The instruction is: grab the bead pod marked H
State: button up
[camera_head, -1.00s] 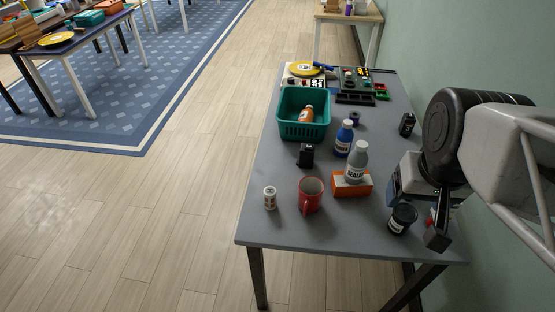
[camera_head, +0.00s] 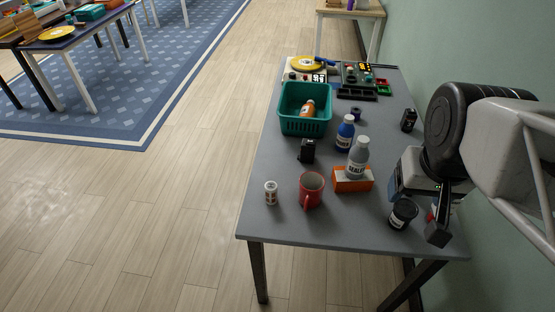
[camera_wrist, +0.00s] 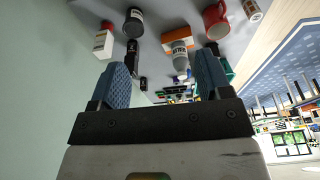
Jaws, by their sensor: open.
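Two small lidded containers stand on the grey table (camera_head: 300,232): a white one with dark and red print (camera_head: 270,192) at the front left, and a black one with a pale label (camera_head: 403,213) at the front right. I cannot read an H on either, so I cannot tell which is the bead pod. In the wrist view the black one (camera_wrist: 134,22) is at the top, beyond the left finger, and the white one (camera_wrist: 252,10) is at the top right. My gripper (camera_wrist: 163,72) is open and empty, at the table's right side, apart from both.
A red mug (camera_head: 311,190), a grey bottle (camera_head: 358,158) on an orange box (camera_head: 352,180), a blue bottle (camera_head: 345,133) and a black block (camera_head: 307,151) stand mid-table. A teal basket (camera_head: 304,122) holds an orange bottle. A green wall (camera_head: 480,65) is close on the right.

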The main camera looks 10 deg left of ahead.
aim_at(269, 194)
jog(key=w+a+f+n+t+h, duration=0.1)
jog(key=w+a+f+n+h, duration=0.35)
jog(key=w+f+n, duration=0.3)
jog(key=w+a+f+n+t+h, duration=0.1)
jog(key=w+a+f+n+h, duration=0.2)
jog(key=w+f+n+h, duration=0.4)
jog(key=a+f+n+t+y, duration=0.3)
jog(key=a+f+n, duration=0.2)
jog(key=a+n, duration=0.1)
jog(key=a+f+n+t+y, duration=0.2)
jog(key=a+f+n, duration=0.3)
jog(key=a, duration=0.4)
jog(key=a+f+n+t+y, duration=0.3)
jog(key=a+f+n, duration=0.2)
jog(key=a+n, duration=0.2)
jog(key=shift+w+a+f+n+t+y, duration=0.2)
jog(key=shift+w+f+n+t+y, duration=0.15)
jog(key=shift+n, duration=0.2)
jog(key=shift+r, duration=0.1)
jog(key=shift+w, duration=0.1)
jog(key=shift+x, duration=1.25)
